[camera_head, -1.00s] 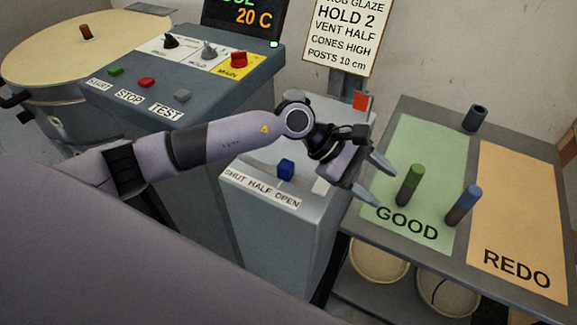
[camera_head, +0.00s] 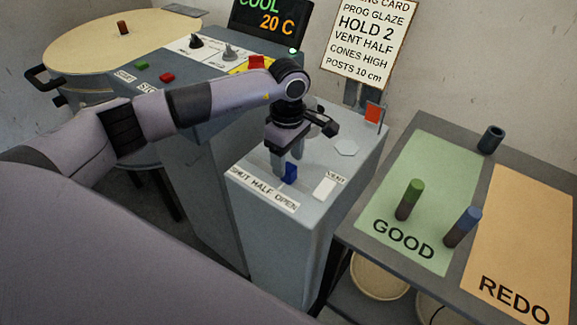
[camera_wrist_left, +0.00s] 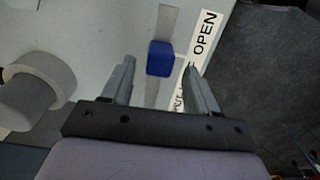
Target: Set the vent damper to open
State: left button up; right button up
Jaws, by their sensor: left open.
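The vent damper's blue knob (camera_head: 289,173) sits in a slot on top of the grey vent box (camera_head: 265,240). A white label (camera_head: 264,189) reading SHUT HALF OPEN runs along the slot. The knob appears near the middle, about beside HALF; the exact setting is hard to tell. My left gripper (camera_head: 287,164) points down over the knob, open, its fingers around or just above it. In the left wrist view the knob (camera_wrist_left: 160,58) shows between the open fingertips (camera_wrist_left: 160,68), with a gap each side. OPEN is at the label's top there. My right gripper is not in view.
A console (camera_head: 215,125) with buttons and knobs stands left of the vent box. A card (camera_head: 370,40) reading VENT HALF stands behind. A table at right has a green GOOD mat (camera_head: 425,165) and an orange REDO mat (camera_head: 530,230), with several posts.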

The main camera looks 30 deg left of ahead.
aim_at(289, 166)
pick_arm(q)
jog(key=shift+f, duration=1.8)
jog(key=shift+c, duration=0.3)
grip_shut()
jog(key=d, duration=0.3)
jog(key=d+b, duration=0.1)
jog(key=shift+s+d, duration=0.25)
jog(key=shift+s, duration=0.05)
jog(key=shift+s+d, duration=0.1)
jog(key=shift+d, duration=0.1)
jog(key=shift+o, duration=0.3)
grip_release()
jog(key=shift+d, duration=0.1)
